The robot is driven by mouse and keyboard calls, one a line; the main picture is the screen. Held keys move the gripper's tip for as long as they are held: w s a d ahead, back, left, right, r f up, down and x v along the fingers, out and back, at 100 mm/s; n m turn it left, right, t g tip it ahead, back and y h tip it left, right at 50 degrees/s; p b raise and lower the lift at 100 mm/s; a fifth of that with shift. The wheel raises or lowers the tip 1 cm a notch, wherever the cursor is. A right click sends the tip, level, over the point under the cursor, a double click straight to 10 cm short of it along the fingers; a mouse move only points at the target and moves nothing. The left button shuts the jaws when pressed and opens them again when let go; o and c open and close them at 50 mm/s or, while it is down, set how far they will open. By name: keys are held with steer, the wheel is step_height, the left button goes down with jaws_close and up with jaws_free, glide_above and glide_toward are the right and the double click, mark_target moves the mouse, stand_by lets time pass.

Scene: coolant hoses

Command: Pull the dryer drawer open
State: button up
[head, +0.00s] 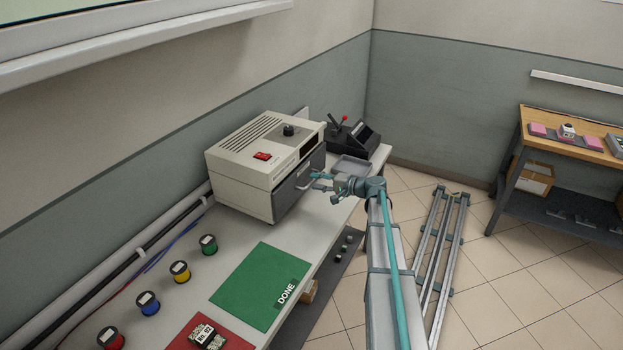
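The dryer (258,158) is a beige box with vents, a black knob and a red switch on top, standing on the bench against the wall. Its dark grey drawer front (291,194) faces right and looks closed, flush with the body. A light handle (304,180) stands out from the drawer front. My gripper (317,182) is at the right of the drawer, with its teal fingers pointing left at the handle. The fingers look apart, close to the handle. Whether they touch it is too small to tell.
A grey tray (350,166) and a black device with a red-tipped lever (355,138) sit behind my gripper. A green DONE mat (261,286), a red mat (207,335) and several coloured spools (180,271) lie at the front. Floor rails (441,250) run at the right.

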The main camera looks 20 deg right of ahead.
steer(key=shift+p+x, duration=0.3)
steer(key=shift+x, duration=1.1)
jaws_close()
